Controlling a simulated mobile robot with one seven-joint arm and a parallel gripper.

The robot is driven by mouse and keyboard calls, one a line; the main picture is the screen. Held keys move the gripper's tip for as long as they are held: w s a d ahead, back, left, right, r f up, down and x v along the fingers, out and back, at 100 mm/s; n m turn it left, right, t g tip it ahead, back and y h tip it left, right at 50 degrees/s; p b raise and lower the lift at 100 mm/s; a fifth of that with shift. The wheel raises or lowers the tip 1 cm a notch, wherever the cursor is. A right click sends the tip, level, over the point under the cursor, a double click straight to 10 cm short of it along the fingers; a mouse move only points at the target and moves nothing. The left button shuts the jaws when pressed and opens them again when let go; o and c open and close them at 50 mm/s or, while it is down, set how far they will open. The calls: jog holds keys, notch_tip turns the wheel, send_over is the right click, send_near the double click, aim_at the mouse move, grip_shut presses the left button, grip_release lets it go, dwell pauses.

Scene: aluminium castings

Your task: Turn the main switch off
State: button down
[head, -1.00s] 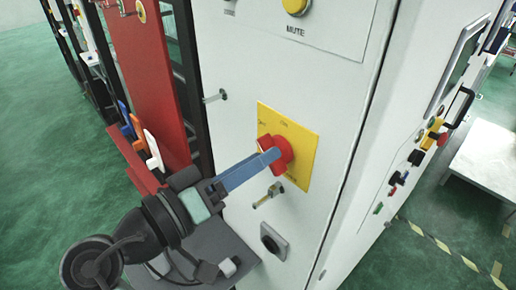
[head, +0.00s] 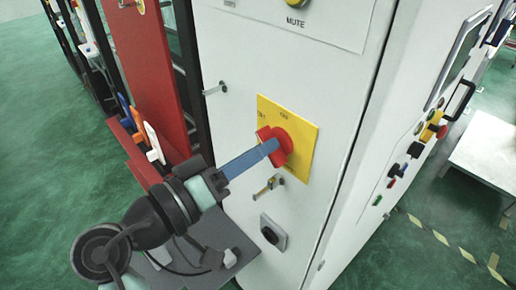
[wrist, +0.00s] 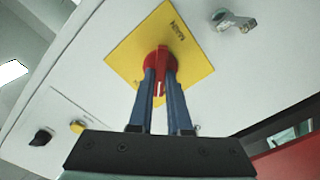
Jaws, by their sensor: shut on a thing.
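The main switch is a red rotary knob (head: 279,145) on a yellow square plate (head: 303,150), mounted on a white cabinet door. My gripper (head: 270,149) has its blue fingers shut on the red knob. In the wrist view the two fingers sit on either side of the knob's red grip (wrist: 159,84). "MAIN" can be read on the yellow plate (wrist: 188,45) there. The fingers hide part of the knob, and the switch position markings are too small to read surely.
A red panel (head: 150,70) stands left of the cabinet. A control panel (head: 432,125) is on the cabinet's right side.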

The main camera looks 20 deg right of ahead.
jog(key=shift+r+n+p, duration=0.15)
jog(key=shift+n+p, duration=0.4)
jog(key=shift+n, duration=0.45)
jog(key=shift+f+n, duration=0.2)
jog(key=shift+n, duration=0.4)
jog(key=c, duration=0.9)
grip_release()
jog(key=shift+o, duration=0.2)
